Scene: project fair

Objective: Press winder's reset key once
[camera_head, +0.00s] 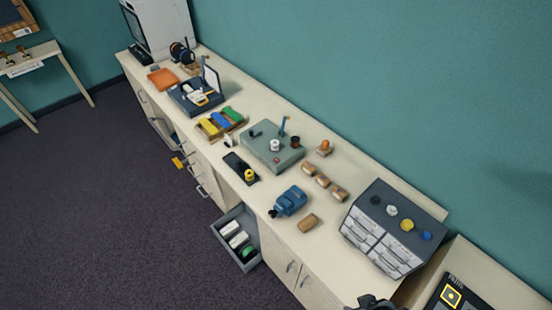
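A grey-green box (262,150) with a blue upright lever, a white knob and a dark reddish knob on top stands mid-bench; it may be the winder, but no label is readable. My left gripper is not in view.
On the bench (257,199) are a blue tool (290,201), several wooden blocks, a drawer cabinet (388,237) with coloured knobs, and a tray (219,124) of coloured pieces. An open drawer (239,240) juts out from the bench front.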

